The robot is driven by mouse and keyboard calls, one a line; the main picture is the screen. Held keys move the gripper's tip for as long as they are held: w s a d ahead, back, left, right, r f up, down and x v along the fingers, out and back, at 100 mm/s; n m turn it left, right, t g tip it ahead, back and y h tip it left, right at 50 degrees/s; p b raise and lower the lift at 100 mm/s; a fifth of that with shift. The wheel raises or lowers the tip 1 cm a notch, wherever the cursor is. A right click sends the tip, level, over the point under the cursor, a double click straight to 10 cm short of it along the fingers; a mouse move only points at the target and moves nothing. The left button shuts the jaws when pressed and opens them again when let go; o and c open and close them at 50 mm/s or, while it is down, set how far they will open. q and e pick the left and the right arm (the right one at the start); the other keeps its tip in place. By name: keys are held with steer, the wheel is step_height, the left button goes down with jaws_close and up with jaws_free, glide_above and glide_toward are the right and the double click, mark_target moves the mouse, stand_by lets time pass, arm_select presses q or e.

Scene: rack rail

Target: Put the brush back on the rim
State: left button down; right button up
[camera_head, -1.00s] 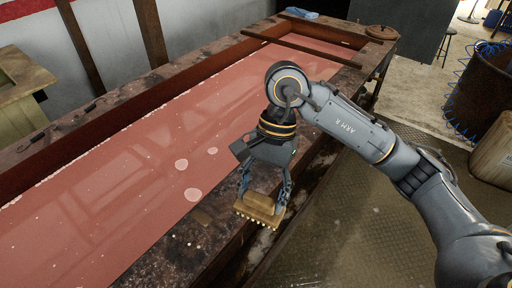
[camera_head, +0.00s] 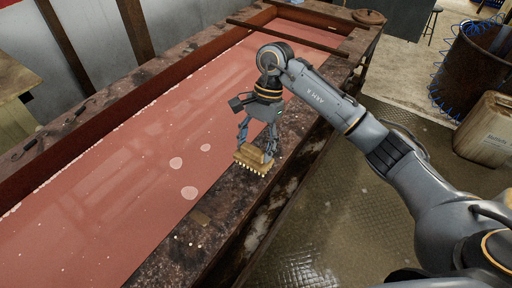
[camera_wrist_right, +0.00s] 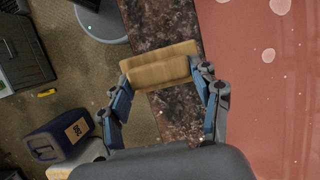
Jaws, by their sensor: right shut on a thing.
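The brush (camera_head: 252,160) has a tan wooden block and a row of pale bristle tufts along its lower edge. My right gripper (camera_head: 257,148) is shut on the block, with one finger at each end, as the right wrist view also shows for the brush (camera_wrist_right: 160,70). The dark, stained rim (camera_head: 205,222) of the long vat is below the brush, and the rim (camera_wrist_right: 165,25) runs under it in the wrist view. I cannot tell whether the bristles touch the rim. My left gripper is not in view.
Reddish liquid (camera_head: 130,165) with pale round patches fills the vat beside the brush. A bar (camera_head: 285,36) crosses the vat farther back. A round lid (camera_head: 369,17) lies at the far corner. A rusty barrel (camera_head: 475,70) and a tan canister (camera_head: 490,128) stand right, beyond open floor.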

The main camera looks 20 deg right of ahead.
mark_target(256, 152)
steer(key=shift+w+d+f, duration=0.2)
steer(key=shift+w+f, duration=0.2)
steer(key=shift+f, duration=0.05)
step_height(256, 152, down, 3)
steer(key=shift+w+p, duration=0.1)
steer(key=shift+p, duration=1.15)
steer(key=shift+f, duration=0.2)
steer(key=shift+f+b, duration=0.2)
steer(key=shift+b, duration=0.2)
steer(key=o, duration=1.8)
steer(key=shift+c, duration=0.2)
steer(key=shift+r, duration=0.1)
